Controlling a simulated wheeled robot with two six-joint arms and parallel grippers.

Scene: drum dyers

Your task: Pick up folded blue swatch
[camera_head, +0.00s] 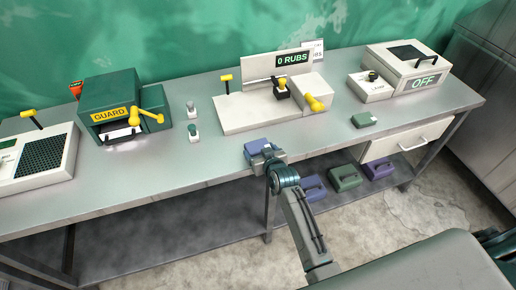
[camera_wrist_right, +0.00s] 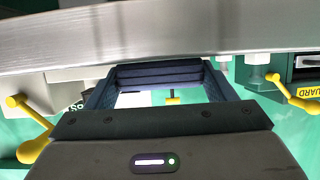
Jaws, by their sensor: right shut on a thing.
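The folded blue swatch (camera_head: 258,145) is at the front edge of the bench top, left of the middle of the bench front. My right gripper (camera_head: 270,158) reaches it from the front and is shut on it. In the right wrist view the swatch (camera_wrist_right: 160,74) shows as stacked dark blue layers between the two fingers of the gripper (camera_wrist_right: 160,88). I cannot tell whether the swatch still touches the bench. My left gripper is not in view.
The bench (camera_head: 215,165) carries a rubbing machine (camera_head: 240,118) behind the swatch, a green guarded box (camera_head: 110,92) at left and a white box marked OFF (camera_head: 400,62) at right. A small green swatch (camera_head: 364,120) lies right. Blue, green and purple cases sit below.

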